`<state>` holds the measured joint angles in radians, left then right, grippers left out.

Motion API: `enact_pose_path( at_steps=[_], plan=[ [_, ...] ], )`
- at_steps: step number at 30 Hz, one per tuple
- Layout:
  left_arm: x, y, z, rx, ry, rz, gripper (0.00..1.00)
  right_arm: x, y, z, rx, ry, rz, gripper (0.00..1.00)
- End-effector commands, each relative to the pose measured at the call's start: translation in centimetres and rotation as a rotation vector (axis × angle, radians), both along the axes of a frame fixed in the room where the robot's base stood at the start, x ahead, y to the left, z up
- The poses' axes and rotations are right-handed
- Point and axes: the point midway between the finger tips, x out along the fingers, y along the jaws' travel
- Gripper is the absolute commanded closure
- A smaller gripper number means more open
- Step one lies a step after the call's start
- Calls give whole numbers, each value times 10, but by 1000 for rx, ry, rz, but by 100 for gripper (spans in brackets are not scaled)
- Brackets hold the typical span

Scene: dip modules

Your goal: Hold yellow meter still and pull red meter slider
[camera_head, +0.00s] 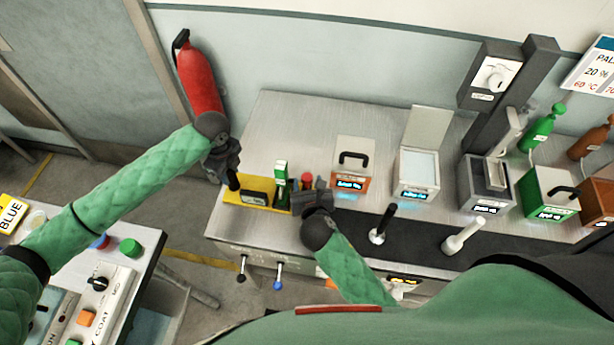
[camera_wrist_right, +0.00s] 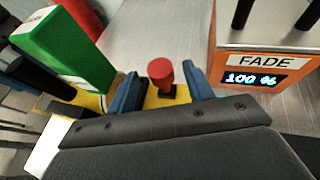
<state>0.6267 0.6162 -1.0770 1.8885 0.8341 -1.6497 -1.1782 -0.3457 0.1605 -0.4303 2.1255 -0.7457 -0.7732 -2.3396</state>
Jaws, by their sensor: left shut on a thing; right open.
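The yellow meter (camera_head: 237,198) is a long low block at the bench's left front edge, with a dark display and an upright green block (camera_head: 281,178). My left gripper (camera_head: 232,183) is shut at the meter's left end, apparently on its black upright handle; the grip itself is mostly hidden. The red slider knob (camera_wrist_right: 160,70) stands upright on the meter's right part. My right gripper (camera_wrist_right: 165,86) is open, its blue fingers on either side of the red knob, with visible gaps. In the head view my right gripper (camera_head: 309,192) partly covers that end of the meter.
An orange FADE box (camera_head: 350,184) stands close right of my right gripper. A white-lidded box (camera_head: 418,178), a dark box (camera_head: 486,188) and a green box (camera_head: 548,196) line the bench further right. Black (camera_head: 382,224) and white (camera_head: 464,236) levers rise from the front strip.

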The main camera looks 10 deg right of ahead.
Motion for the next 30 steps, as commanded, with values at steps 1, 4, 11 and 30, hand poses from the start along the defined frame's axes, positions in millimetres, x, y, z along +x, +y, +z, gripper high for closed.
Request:
enact_pose_path(
  at_steps=[1,4,11,30],
  plan=[
    [0,0,0,-1,-1,0,88,8,-1,-2,0,-1,-1,49],
    [0,0,0,-1,-1,0,88,18,-2,-7,1,0,-3,49],
    [0,0,0,-1,-1,0,88,30,-2,-12,1,0,0,49],
    [0,0,0,0,0,0,88,30,-2,-12,1,0,0,100]
  ],
)
